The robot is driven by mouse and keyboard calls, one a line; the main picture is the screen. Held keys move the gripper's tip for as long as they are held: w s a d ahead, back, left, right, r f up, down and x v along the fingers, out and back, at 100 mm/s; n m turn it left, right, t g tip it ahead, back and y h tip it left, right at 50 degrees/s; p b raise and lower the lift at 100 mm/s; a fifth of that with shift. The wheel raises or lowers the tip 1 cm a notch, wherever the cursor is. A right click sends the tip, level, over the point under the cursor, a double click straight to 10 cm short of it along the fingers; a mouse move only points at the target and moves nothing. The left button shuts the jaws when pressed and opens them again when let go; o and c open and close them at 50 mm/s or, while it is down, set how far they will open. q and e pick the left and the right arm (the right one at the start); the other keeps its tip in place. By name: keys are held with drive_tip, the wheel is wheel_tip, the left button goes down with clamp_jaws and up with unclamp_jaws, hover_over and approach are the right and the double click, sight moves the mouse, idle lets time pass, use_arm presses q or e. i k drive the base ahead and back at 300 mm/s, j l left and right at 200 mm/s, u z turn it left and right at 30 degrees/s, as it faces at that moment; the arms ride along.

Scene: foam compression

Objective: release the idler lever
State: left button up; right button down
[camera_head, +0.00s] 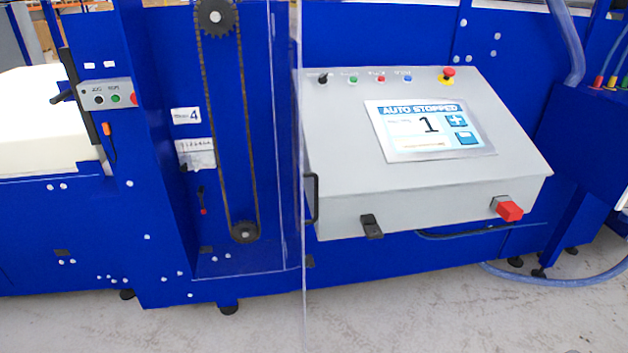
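A small dark lever with a red end (203,200) sits on the blue machine face, left of the chain drive; it points down. I cannot tell for sure that it is the idler lever. A dark chain (251,130) loops around an upper sprocket (215,17) and a lower sprocket (244,231). A white plate with a number 4 (186,115) and a white scale plate (196,154) are above the lever. Neither of my grippers is in view.
A clear panel (302,290) stands upright by the chain, with a dark handle (313,198) close to its edge. A grey control console (420,190) at right has a screen (428,128) reading "AUTO STOPPED" and 1. White foam (40,125) lies at left. Grey floor is clear in front.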

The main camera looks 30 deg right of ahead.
sight(201, 188)
drive_tip(key=k+l+z, duration=0.1)
drive_tip(key=l, duration=0.5)
drive_tip(key=k+l+z, duration=0.1)
drive_tip(key=l, duration=0.5)
drive_tip(key=i+l+z, duration=0.2)
drive_tip(key=i, duration=0.2)
drive_tip(key=i+l+z, duration=0.15)
drive_tip(key=i, duration=0.25)
